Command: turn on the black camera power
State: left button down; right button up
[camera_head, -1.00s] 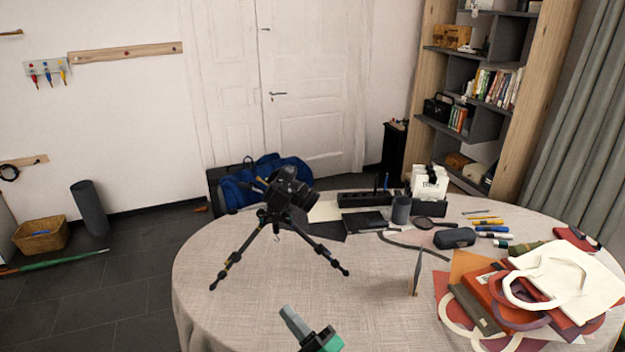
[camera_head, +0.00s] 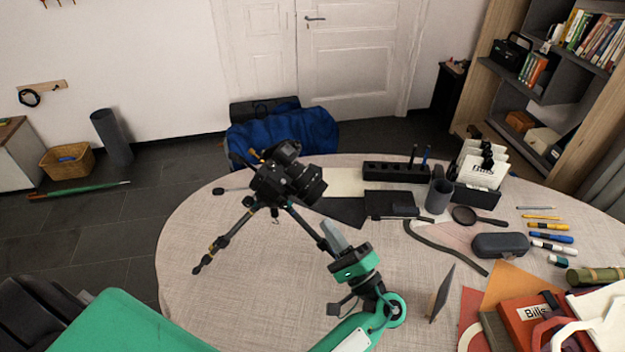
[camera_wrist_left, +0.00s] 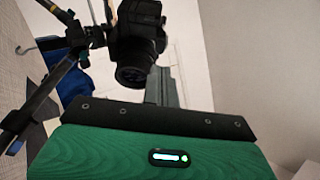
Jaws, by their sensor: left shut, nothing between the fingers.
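The black camera (camera_head: 287,178) sits on a small black tripod (camera_head: 232,236) standing on the round table. Its lens points to the right in the head view. It also shows at the top of the left wrist view, as the camera (camera_wrist_left: 138,45) with its lens facing down. My left gripper (camera_head: 334,236) is shut and empty, just below and right of the camera in the head view. It overlaps one tripod leg in the picture; I cannot tell whether they touch. In the left wrist view the grey fingers (camera_wrist_left: 160,88) show beside the lens. The power switch is too small to make out.
The cloth-covered table (camera_head: 240,310) is clear at front left. A black organizer (camera_head: 397,172), a pen cup (camera_head: 439,195) and a glasses case (camera_head: 500,245) stand behind and to the right.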

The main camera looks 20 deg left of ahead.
aim_at(290, 187)
pick_arm(q)
jog(key=shift+s+r, duration=0.1)
jog(key=shift+s, duration=0.1)
jog(key=p+x, duration=0.5)
jog(key=x, duration=0.5)
